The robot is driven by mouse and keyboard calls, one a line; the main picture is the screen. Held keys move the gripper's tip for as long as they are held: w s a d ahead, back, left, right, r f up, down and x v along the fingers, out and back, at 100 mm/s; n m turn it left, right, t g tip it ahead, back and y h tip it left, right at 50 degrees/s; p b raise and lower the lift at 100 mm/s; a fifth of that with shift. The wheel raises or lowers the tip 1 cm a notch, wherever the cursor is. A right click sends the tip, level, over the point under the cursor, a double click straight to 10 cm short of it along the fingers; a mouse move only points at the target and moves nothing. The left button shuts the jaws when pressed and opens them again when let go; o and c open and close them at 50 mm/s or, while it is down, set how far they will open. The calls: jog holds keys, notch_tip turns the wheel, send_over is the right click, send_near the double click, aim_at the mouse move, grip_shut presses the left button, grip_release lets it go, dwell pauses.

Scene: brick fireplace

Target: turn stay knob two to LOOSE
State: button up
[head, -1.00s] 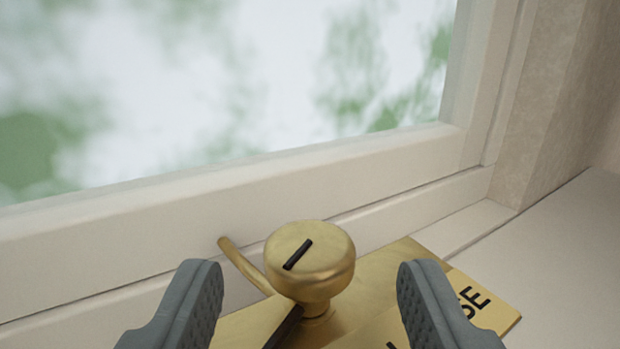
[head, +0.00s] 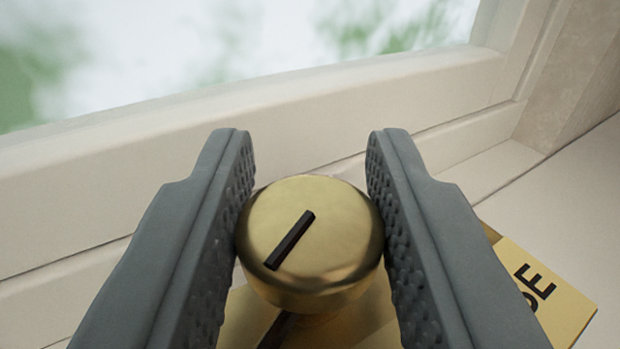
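A round brass knob (head: 338,245) with a black bar mark on its top stands upright in the middle of the head view. The mark slants from upper right to lower left. A brass plate (head: 566,297) lies under it, with the end of a black word, apparently "SE", at right; the rest is hidden. A dark line (head: 277,330) shows on the brass below the knob. My gripper (head: 310,165) has one grey ridged finger on each side of the knob, and both pads appear to touch it. No number is visible on the knob.
A cream window frame (head: 130,210) runs behind the knob, with a blurred green and white pane above it. The pale sill (head: 560,200) is clear at right. A rough pale wall edge (head: 565,85) rises at the upper right.

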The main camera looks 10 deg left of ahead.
jog(key=shift+d+n+y, duration=0.1)
jog(key=shift+n+y, duration=0.3)
jog(key=shift+y, duration=0.3)
jog(key=shift+n+g+y, duration=0.9)
jog(key=shift+n+y, duration=0.7)
jog(key=shift+y, duration=0.7)
jog(key=n+g+y, duration=0.5)
jog(key=y, duration=0.2)
jog(key=shift+n+g, duration=0.4)
jog(key=n+g+y, duration=0.1)
jog(key=n+g, duration=0.1)
jog(key=g, duration=0.2)
jog(key=n+g+y, duration=0.2)
jog(key=n+g, duration=0.1)
jog(key=shift+g, duration=0.4)
jog(key=shift+n+g, duration=2.3)
jog(key=shift+g, duration=1)
jog(key=o, duration=1)
jog(key=shift+c, duration=0.2)
